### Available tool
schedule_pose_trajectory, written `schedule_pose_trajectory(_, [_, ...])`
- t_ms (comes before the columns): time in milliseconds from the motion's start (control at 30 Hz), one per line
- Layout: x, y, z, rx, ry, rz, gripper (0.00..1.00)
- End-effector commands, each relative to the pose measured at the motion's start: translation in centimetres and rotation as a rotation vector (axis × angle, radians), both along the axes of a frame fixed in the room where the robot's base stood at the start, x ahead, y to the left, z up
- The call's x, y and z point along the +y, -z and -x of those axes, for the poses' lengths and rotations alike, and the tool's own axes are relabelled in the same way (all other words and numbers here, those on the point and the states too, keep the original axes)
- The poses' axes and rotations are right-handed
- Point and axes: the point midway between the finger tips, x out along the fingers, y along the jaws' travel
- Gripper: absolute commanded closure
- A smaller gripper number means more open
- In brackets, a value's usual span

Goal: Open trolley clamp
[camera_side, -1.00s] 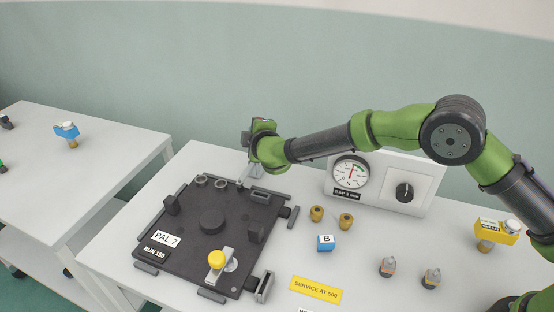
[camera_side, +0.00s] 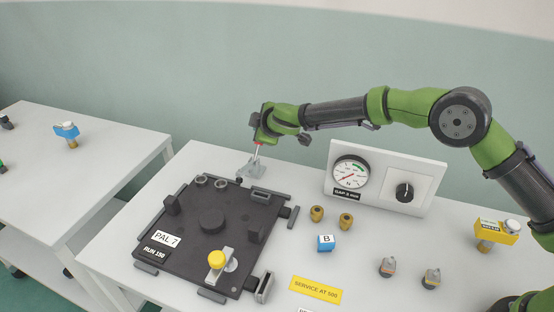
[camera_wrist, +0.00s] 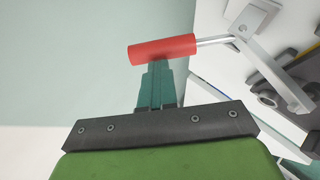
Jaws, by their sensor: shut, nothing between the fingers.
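The clamp (camera_side: 257,169) is a grey metal toggle at the back edge of the dark pallet plate (camera_side: 186,242). Its thin rod rises steeply to a red handle, which shows large in the wrist view (camera_wrist: 162,49). The clamp's grey bar (camera_wrist: 268,66) slants down toward the pallet side; whether it touches the plate I cannot tell. My gripper (camera_side: 258,138) is at the handle's upper end. In the wrist view its teal fingers (camera_wrist: 157,85) are shut together with the tips against or just behind the red handle, not around it.
The pallet carries a yellow-knobbed part (camera_side: 216,260) and upright dark posts. A gauge panel (camera_side: 388,180) stands at the back right. Brass cylinders (camera_side: 331,216), a blue B block (camera_side: 326,243) and small fittings (camera_side: 388,267) lie on the table. Space above the pallet is clear.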

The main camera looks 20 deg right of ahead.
Motion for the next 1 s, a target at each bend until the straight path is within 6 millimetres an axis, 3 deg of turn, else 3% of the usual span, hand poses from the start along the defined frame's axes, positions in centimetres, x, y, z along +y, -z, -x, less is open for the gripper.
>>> schedule_pose_trajectory(33, [-0.9, 0.2, -0.6, 0.031, 0.012, -0.036, 1.00])
schedule_pose_trajectory(300, [-2.2, 1.5, -2.0, 0.199, 0.008, -0.201, 1.00])
schedule_pose_trajectory(1000, [-3.7, 3.9, -3.6, 0.193, 0.002, -0.188, 1.00])
